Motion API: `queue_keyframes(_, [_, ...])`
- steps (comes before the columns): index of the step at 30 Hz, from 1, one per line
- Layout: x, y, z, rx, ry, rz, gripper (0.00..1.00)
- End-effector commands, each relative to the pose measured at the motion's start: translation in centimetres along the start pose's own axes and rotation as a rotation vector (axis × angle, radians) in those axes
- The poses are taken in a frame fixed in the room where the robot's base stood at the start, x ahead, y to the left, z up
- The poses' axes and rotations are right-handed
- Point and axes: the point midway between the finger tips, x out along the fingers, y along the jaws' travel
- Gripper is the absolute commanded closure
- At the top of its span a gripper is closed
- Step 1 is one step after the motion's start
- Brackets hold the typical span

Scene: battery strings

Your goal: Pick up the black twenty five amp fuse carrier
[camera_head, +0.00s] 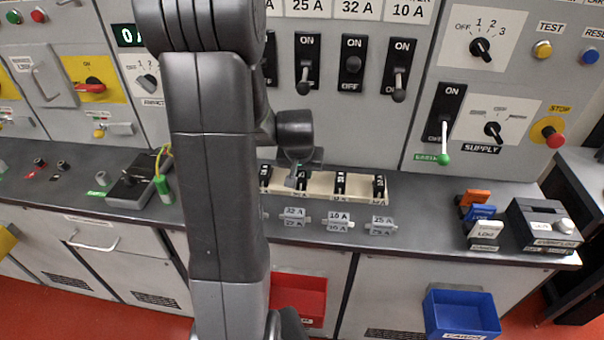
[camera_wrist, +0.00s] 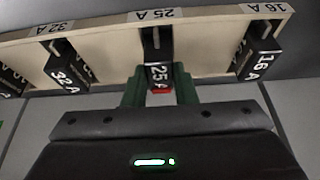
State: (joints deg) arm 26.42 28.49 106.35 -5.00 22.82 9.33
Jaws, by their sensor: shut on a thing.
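The black 25 A fuse carrier (camera_wrist: 158,75) stands in a cream rack in the wrist view, under the rack's 25 A label. My gripper (camera_wrist: 160,92) has its two green fingers on either side of the carrier's lower end and is shut on it. A small red part shows at that end, between the fingers. In the head view my gripper (camera_head: 297,180) is low at the rack (camera_head: 322,190), and its fingers partly hide the carrier there. The carrier looks still seated in the rack.
Grey labelled pieces (camera_head: 338,221) lie in front of the rack. The switch panel (camera_head: 352,120) rises behind. Coloured blocks (camera_head: 480,212) stand at the right.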

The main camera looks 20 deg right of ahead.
Motion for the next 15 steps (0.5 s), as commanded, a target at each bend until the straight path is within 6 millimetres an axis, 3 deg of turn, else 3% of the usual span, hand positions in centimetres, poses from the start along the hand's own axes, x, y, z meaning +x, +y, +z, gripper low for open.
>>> queue_keyframes(5, [-1.7,0.0,-0.8,0.000,0.005,-0.001,1.00])
queue_keyframes(12, [-6.1,0.0,-2.7,0.000,0.009,0.000,1.00])
queue_keyframes(15, [-6.7,0.0,-0.7,-0.001,0.001,0.000,1.00])
